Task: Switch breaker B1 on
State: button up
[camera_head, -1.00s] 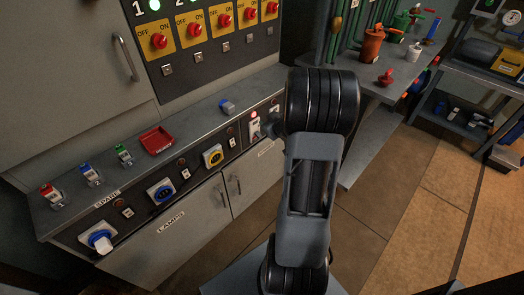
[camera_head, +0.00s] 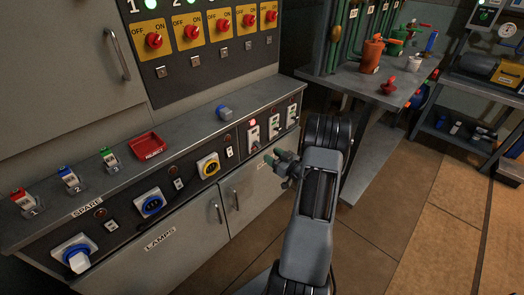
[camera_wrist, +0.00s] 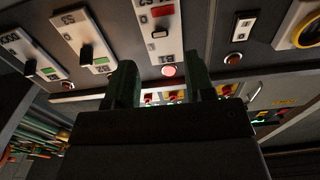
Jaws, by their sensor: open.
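Three white breaker plates stand at the right end of the console front. The left one, seemingly B1 (camera_head: 254,138), has a lit red lamp (camera_head: 252,123) above it. In the wrist view, which is upside down, this plate (camera_wrist: 173,45) shows a red band and a black lever (camera_wrist: 160,33), with the glowing lamp (camera_wrist: 168,71) beyond its labelled end. The middle (camera_head: 274,127) and right (camera_head: 291,115) plates show green bands in the wrist view. My gripper (camera_head: 283,159) is open and empty, in front of and below the breakers, apart from them. Its fingers (camera_wrist: 158,75) show at the wrist view's centre.
The console top holds a red tray (camera_head: 147,146) and a small blue-grey plug (camera_head: 223,111). Sockets line its front, left of the breakers. Red rotary switches (camera_head: 187,34) are on the panel above. A workbench (camera_head: 355,84) stands to the right, with clear floor before it.

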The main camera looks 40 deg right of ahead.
aim_at(257, 144)
jog(key=w+a, duration=0.1)
jog(key=w, duration=0.5)
jog(key=shift+b, duration=0.4)
jog(key=shift+w, duration=0.1)
jog(key=shift+c, duration=0.5)
grip_shut()
